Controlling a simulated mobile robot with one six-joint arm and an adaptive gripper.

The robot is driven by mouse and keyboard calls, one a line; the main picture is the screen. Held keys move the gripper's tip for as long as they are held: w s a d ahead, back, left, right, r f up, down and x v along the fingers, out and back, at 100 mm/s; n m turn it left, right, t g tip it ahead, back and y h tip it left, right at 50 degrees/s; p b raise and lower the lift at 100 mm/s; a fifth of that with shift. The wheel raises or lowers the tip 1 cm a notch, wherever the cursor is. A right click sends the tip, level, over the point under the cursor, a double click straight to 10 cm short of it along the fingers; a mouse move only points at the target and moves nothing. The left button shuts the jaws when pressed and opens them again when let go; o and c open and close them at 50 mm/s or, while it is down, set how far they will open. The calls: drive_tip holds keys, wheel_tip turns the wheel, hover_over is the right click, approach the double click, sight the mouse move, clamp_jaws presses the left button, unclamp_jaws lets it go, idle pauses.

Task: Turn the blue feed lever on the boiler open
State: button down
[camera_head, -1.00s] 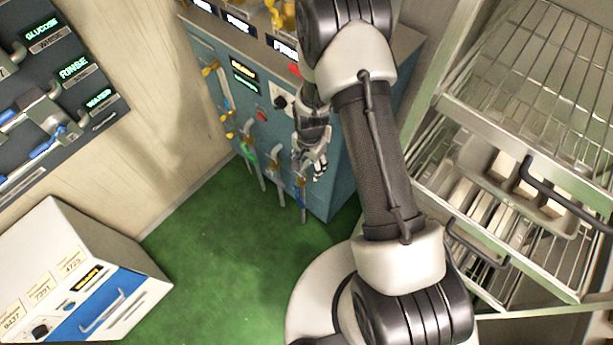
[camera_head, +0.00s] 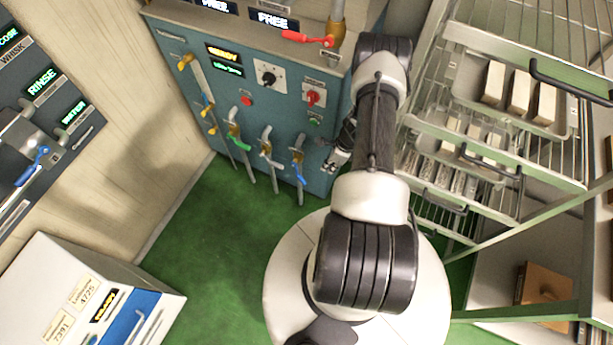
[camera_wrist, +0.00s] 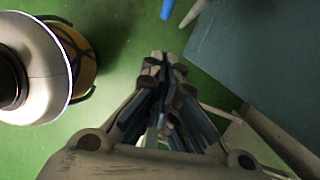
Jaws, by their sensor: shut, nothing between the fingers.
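The boiler (camera_head: 315,178) is a teal cabinet with a row of valve levers on its front. The blue lever (camera_head: 300,173) hangs down at the right end of the row, on a brass valve with a grey pipe below. My gripper (camera_head: 333,162) is just right of this lever, apart from it, near the boiler's right front corner. In the wrist view my gripper's fingers (camera_wrist: 162,62) are together and hold nothing. A blue tip (camera_wrist: 167,8), likely the blue lever's end, shows beyond them at the top edge, beside a pale pipe end.
A green-handled lever (camera_head: 238,142) and a pale-handled lever (camera_head: 269,157) are to the left. A red lever (camera_head: 308,39) is on top of the boiler. A wire rack (camera_head: 470,165) with trays stands close right of my arm. Green floor (camera_head: 215,230) is free in front.

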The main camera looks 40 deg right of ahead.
drive_tip(key=w+a+b+x, duration=0.1)
drive_tip(key=b+x, duration=0.4)
drive_tip(key=x, duration=0.7)
drive_tip(key=shift+w+a+r, duration=0.15)
drive_tip(key=shift+w+a, duration=0.05)
drive_tip(key=shift+w, duration=0.4)
drive_tip(key=shift+a+p, duration=0.2)
drive_tip(key=shift+p, duration=0.25)
